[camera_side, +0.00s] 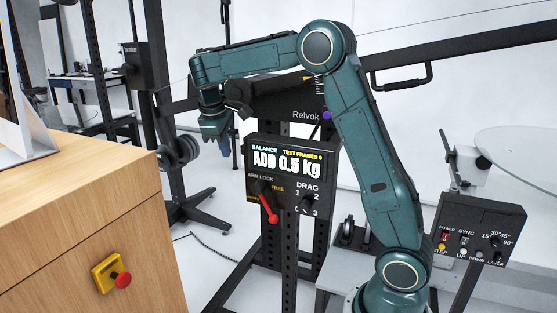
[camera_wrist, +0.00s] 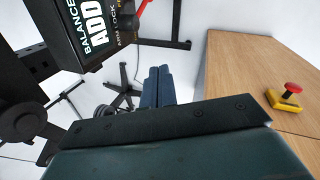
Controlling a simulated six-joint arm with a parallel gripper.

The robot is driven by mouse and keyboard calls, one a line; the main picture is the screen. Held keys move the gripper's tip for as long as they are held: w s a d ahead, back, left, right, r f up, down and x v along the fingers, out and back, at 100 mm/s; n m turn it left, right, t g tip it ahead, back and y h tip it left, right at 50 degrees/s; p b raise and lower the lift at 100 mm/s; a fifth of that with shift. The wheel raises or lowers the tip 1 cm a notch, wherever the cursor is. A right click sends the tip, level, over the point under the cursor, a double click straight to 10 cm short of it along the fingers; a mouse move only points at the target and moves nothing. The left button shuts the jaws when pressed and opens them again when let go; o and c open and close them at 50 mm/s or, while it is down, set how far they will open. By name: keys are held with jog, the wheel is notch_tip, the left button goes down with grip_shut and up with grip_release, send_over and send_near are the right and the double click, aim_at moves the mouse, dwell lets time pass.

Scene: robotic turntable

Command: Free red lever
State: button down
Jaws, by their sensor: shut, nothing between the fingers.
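The red lever (camera_side: 269,207) is on the front of a black control box (camera_side: 318,180), under the words ARM LOCK and beside a FREE label. It slants down and slightly right from its pivot. In the wrist view, part of the red lever (camera_wrist: 146,7) shows at the top edge, beside the box's screen. My gripper (camera_side: 222,143) hangs in the air to the upper left of the box, apart from the lever. In the wrist view, its blue fingers (camera_wrist: 158,84) are together and hold nothing.
The box screen (camera_side: 288,160) reads BALANCE, ADD 0.5 kg. A DRAG knob (camera_side: 306,204) sits right of the lever. A wooden cabinet (camera_side: 70,215) with a red emergency button (camera_side: 122,280) stands left. Another control box (camera_side: 480,232) is at right. Weight plates (camera_side: 180,153) are behind my gripper.

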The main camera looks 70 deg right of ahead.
jog(key=shift+s+a+r, duration=0.35)
jog(key=shift+s, duration=0.1)
dwell(0.3)
jog(key=w+d+f+m+g+h, duration=0.1)
jog(key=d+f+m, duration=0.1)
jog(key=f+m, duration=0.6)
jog(key=w+d+f+m+g+h, duration=0.2)
jog(key=f+m, duration=0.7)
jog(key=f, duration=0.3)
jog(key=shift+g, duration=0.3)
jog(key=shift+d+f, duration=0.2)
